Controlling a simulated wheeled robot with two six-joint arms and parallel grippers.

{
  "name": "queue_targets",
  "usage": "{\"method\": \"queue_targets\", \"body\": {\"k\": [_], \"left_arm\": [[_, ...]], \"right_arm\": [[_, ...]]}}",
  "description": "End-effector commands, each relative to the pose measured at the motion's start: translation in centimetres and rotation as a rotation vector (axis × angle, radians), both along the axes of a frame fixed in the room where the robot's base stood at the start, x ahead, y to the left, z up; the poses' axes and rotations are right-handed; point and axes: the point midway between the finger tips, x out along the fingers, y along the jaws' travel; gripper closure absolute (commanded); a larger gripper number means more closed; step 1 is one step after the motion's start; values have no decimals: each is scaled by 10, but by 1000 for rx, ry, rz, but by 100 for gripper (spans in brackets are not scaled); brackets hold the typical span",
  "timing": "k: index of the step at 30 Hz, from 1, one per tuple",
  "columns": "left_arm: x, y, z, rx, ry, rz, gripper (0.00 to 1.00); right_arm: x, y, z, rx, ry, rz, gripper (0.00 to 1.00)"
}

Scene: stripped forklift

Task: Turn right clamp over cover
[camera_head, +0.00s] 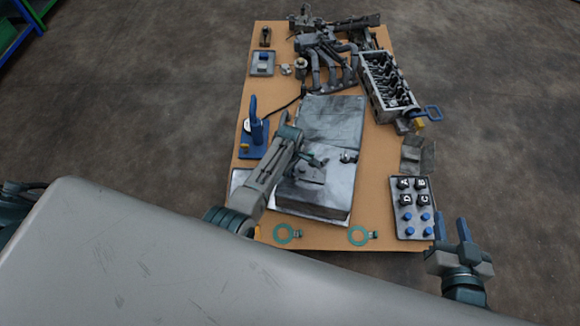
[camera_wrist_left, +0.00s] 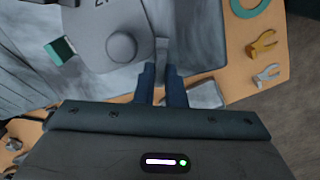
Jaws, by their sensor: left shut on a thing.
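The cover (camera_head: 325,185) is a worn grey box-like piece in the middle of the board. My left arm reaches over it from the left, and my left gripper (camera_head: 314,160) is low over its top. In the left wrist view my left gripper (camera_wrist_left: 160,84) is shut on a narrow grey piece (camera_wrist_left: 161,54), beside a grey plate with a round knob (camera_wrist_left: 121,46). I cannot tell for sure that this piece is the right clamp. A small dark fitting (camera_head: 348,157) sits near the cover's right edge. My right gripper (camera_head: 451,230) is open and empty off the board's lower right corner.
A tray with lettered black and blue knobs (camera_head: 410,207) stands at the right. Green rings (camera_head: 284,233) lie at the front edge. A blue stand (camera_head: 254,130) is on the left, with an engine block (camera_head: 388,85) and pipes (camera_head: 330,62) at the back.

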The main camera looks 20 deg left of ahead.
Motion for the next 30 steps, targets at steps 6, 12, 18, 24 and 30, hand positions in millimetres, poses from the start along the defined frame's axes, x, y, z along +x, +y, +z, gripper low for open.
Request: {"method": "queue_targets", "body": {"k": [6, 12, 18, 24, 30], "left_arm": [[-1, 1, 3, 1, 1, 143, 100], [-1, 1, 3, 1, 1, 304, 100], [-2, 1, 2, 3, 1, 494, 100], [-3, 1, 2, 2, 1, 675, 100], [-3, 1, 1, 2, 0, 824, 100]], "right_arm": [[-50, 9, -54, 24, 355, 32, 64], [-63, 8, -59, -8, 489, 48, 64], [-67, 3, -55, -53, 572, 53, 64], [-71, -2, -51, -86, 633, 52, 64], [-74, -6, -48, -108, 676, 51, 64]]}}
